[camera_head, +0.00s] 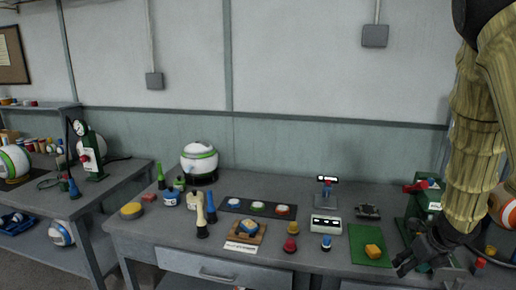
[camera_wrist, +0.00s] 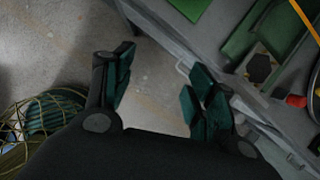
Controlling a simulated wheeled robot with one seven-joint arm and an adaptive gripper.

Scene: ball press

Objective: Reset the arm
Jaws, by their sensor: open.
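My arm hangs down at the right of the head view, in a tan sleeve. My gripper (camera_head: 425,262) is at its lower end, over the front right part of the grey workbench (camera_head: 140,242). In the wrist view my gripper (camera_wrist: 158,92) is open, its dark green finger pads apart and nothing between them. Grey floor shows between and below the fingers, with the bench edge to the right. A green press (camera_head: 418,208) with a red handle stands just behind my gripper and is partly hidden by my arm.

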